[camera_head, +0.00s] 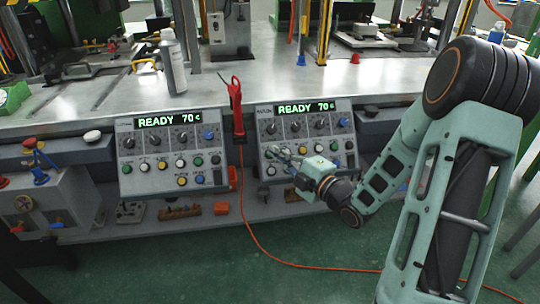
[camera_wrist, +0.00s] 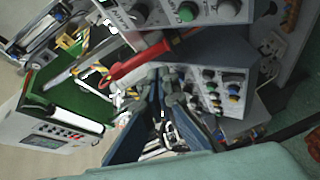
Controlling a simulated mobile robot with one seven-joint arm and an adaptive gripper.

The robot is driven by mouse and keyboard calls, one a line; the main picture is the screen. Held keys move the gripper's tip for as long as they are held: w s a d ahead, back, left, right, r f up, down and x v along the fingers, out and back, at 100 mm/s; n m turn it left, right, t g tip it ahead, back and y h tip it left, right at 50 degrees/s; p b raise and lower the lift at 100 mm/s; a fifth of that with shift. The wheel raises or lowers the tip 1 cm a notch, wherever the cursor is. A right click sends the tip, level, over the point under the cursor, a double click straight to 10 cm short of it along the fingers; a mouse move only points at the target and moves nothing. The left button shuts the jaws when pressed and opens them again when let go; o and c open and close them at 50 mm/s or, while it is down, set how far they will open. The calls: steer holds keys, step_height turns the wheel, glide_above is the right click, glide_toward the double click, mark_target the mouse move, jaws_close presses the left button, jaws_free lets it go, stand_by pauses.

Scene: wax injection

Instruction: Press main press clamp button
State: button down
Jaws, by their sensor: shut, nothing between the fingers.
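Two grey control panels stand side by side on the bench front in the head view. The left panel (camera_head: 128,183) and the right panel (camera_head: 262,131) each show a green READY 70 C display, with knobs and rows of coloured buttons below. The button labels are too small to read, so I cannot tell which is the main press clamp button. My gripper (camera_head: 274,152) is shut and empty, in front of the lower left of the right panel, covering some of its buttons. Whether it touches a button I cannot tell. In the wrist view my gripper (camera_wrist: 164,82) points toward the panels.
A red-handled tool (camera_head: 235,98) hangs between the panels, its red cable running down to the green floor. A grey bottle (camera_head: 173,62) stands on the metal bench top (camera_head: 90,101). A box with valves (camera_head: 62,200) is at the lower left.

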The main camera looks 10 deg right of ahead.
steer(key=shift+w+f+b, duration=0.85)
steer(key=shift+w+f, duration=0.35)
steer(key=shift+w, duration=0.2)
steer(key=shift+w+f+b, duration=0.85)
steer(key=shift+w+f, duration=0.3)
steer(key=shift+w, duration=0.2)
steer(key=shift+f, duration=0.1)
steer(key=shift+w+f+b, duration=0.2)
steer(key=shift+w+b, duration=0.15)
steer(key=shift+b, duration=0.3)
